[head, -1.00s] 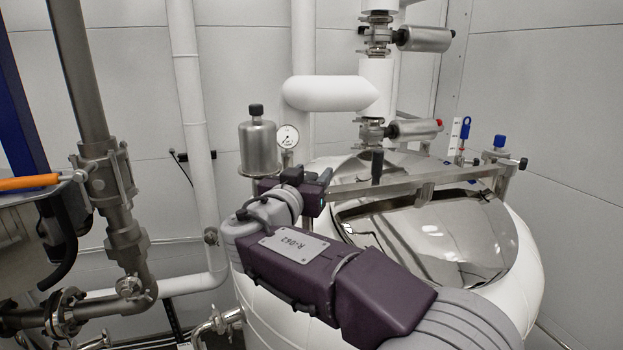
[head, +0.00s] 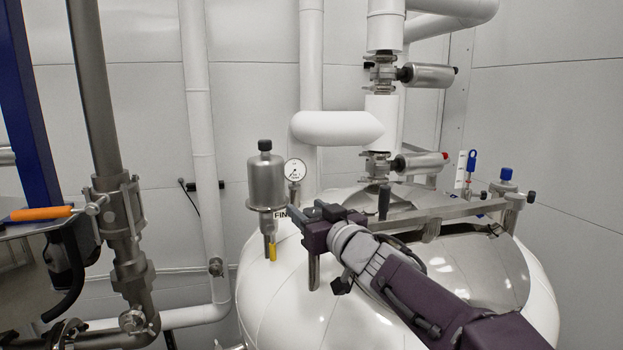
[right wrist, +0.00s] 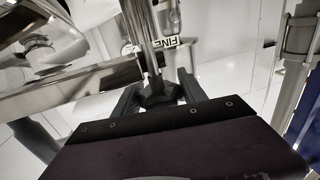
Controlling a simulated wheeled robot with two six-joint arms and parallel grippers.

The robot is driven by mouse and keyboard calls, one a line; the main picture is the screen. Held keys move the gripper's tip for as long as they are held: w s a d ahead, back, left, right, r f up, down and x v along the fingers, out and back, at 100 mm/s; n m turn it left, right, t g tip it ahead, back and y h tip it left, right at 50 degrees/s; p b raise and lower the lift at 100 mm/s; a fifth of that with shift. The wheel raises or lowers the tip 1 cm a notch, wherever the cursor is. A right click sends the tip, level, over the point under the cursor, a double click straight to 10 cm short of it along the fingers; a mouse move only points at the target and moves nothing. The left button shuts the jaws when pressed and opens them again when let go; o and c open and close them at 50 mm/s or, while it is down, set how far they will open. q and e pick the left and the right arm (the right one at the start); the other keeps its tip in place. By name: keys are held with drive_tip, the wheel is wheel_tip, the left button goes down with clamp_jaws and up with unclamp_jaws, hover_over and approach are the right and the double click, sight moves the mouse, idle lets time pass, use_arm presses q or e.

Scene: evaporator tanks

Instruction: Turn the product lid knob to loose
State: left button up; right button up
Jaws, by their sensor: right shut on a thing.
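A black knob (right wrist: 158,94) sits between the two fingers of my right gripper (head: 320,211) in the right wrist view. The gripper is shut on it. In the head view the gripper hides most of the knob, at the left end of the steel bar (head: 450,214) across the tank lid. The shiny lid (head: 490,262) lies on the white tank (head: 265,310), partly behind my right arm. The knob's turn position cannot be told. My left gripper is not in view.
A steel canister (head: 265,180) with a "FINE" label and a pressure gauge (head: 295,170) stand close beyond the gripper. A black upright handle (head: 384,202) stands by the bar. A blue-capped fitting (head: 506,176) is at the bar's right end. Pipes (head: 125,230) stand at left.

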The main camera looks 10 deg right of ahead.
drive_tip(key=r+n+y+p, duration=0.1)
drive_tip(key=y+p, duration=0.1)
drive_tip(key=p, duration=0.1)
drive_tip(key=shift+n+g, duration=0.3)
drive_tip(key=shift+g, duration=0.1)
drive_tip(key=shift+a+f+n+y+p, duration=0.15)
drive_tip(key=shift+n+y+p, duration=0.2)
drive_tip(key=shift+y, duration=0.35)
drive_tip(key=shift+f+n+g+y, duration=0.15)
drive_tip(key=shift+n+g+y, duration=0.15)
drive_tip(key=shift+y, duration=0.1)
drive_tip(key=shift+s+a+f+n+g+y+b, duration=0.15)
drive_tip(key=shift+n+g+y+b, duration=0.45)
drive_tip(key=shift+b, duration=0.5)
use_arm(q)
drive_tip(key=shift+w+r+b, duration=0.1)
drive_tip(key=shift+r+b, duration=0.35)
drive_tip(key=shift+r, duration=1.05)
use_arm(e)
drive_tip(key=shift+a+y, duration=0.1)
drive_tip(key=shift+y, duration=0.4)
drive_tip(key=o, duration=1.3)
drive_tip(key=shift+c, duration=0.2)
drive_tip(key=shift+o, duration=0.4)
